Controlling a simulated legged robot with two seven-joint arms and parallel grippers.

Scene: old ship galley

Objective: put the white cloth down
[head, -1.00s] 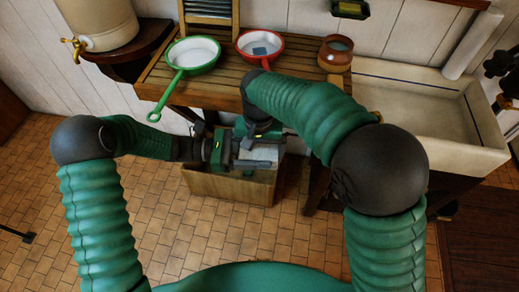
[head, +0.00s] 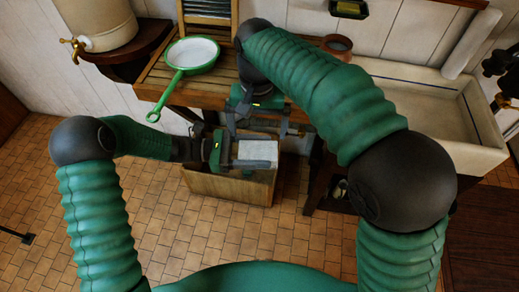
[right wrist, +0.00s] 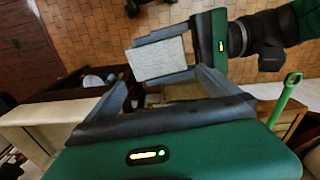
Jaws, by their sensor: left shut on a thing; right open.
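The white cloth (head: 257,151) is a flat, pale, folded-looking piece between the fingers of my left gripper (head: 264,150). My left gripper is shut on it and holds it above the open wooden box (head: 225,188). In the right wrist view the cloth (right wrist: 158,60) shows textured and roughly square beside the green left gripper body. My right gripper (head: 257,130) is open and empty, fingers pointing down, just beyond the cloth towards the table. The cloth lies ahead of its fingertips (right wrist: 160,88) in the right wrist view. The inside of the box is mostly hidden.
A slatted wooden table (head: 160,78) stands behind, with a green-rimmed white pan (head: 192,53), its handle overhanging the front edge. A brown pot (head: 337,43) is partly hidden by my right arm. A pale sink (head: 430,110) stands at right. The tiled floor in front is clear.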

